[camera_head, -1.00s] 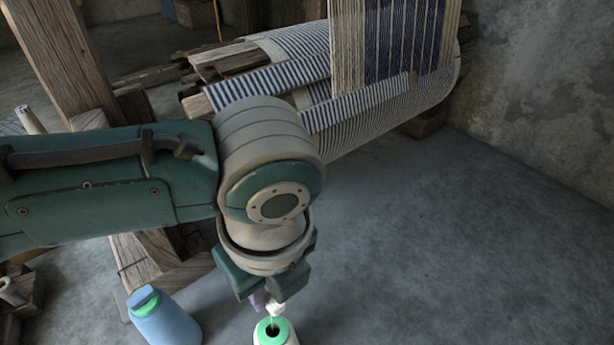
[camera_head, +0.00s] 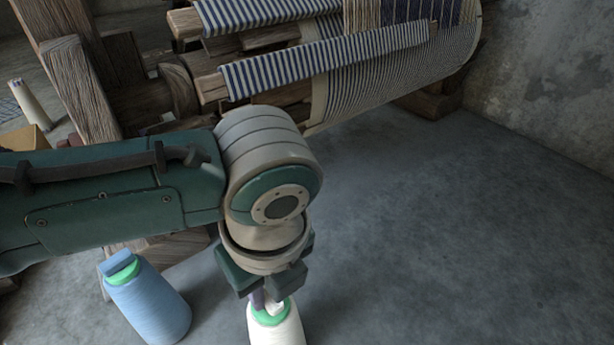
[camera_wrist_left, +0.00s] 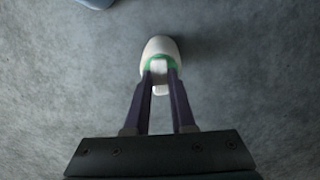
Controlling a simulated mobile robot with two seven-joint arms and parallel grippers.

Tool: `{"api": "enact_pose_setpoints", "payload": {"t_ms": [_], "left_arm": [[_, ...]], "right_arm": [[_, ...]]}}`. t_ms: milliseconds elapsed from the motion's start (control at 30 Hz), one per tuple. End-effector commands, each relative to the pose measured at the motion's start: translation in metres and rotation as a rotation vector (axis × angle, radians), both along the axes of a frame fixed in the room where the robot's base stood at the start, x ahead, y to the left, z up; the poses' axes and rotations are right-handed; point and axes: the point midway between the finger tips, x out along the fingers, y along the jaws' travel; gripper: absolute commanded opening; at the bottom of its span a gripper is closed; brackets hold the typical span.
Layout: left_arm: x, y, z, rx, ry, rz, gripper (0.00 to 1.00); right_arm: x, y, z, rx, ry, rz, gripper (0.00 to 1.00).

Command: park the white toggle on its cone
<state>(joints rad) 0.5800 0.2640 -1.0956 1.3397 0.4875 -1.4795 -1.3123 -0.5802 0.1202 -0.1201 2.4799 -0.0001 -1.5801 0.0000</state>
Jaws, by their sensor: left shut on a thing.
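My left gripper (camera_head: 264,302) comes down from my arm and has its purple fingers at the top of the white cone (camera_head: 284,332). It is shut on the white toggle (camera_head: 274,305), which shows partly beside the fingers, at the cone's green top. In the left wrist view the toggle (camera_wrist_left: 160,78) sits between the two fingertips (camera_wrist_left: 160,73), overlapping the green top of the cone (camera_wrist_left: 160,46). Whether the toggle touches or rests on the cone I cannot tell. My right gripper is in neither view.
A blue cone (camera_head: 153,310) with a green top and a blue toggle (camera_head: 119,263) on it stands to the left. The wooden loom (camera_head: 150,98) with striped cloth (camera_head: 330,60) lies behind. The grey floor to the right is clear.

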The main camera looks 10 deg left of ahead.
Motion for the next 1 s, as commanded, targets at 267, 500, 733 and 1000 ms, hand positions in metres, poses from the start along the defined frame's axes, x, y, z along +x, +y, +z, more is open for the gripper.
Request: {"api": "enact_pose_setpoints", "payload": {"t_ms": [267, 500, 733, 1000], "left_arm": [[0.0001, -0.0002, -0.0071, -0.001, -0.001, -0.001, 0.00], [0.0000, -0.0003, -0.0069, 0.000, 0.000, -0.001, 0.39], [-0.0002, -0.0003, -0.0069, 0.000, 0.000, -0.001, 0.58], [-0.0002, -0.0006, -0.0037, 0.000, 0.000, -0.001, 0.58]], "right_arm": [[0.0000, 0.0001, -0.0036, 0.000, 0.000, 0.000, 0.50], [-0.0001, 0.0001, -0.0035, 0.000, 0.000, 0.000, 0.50], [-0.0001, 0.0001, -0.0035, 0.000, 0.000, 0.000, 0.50], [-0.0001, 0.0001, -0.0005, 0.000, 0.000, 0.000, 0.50]]}}
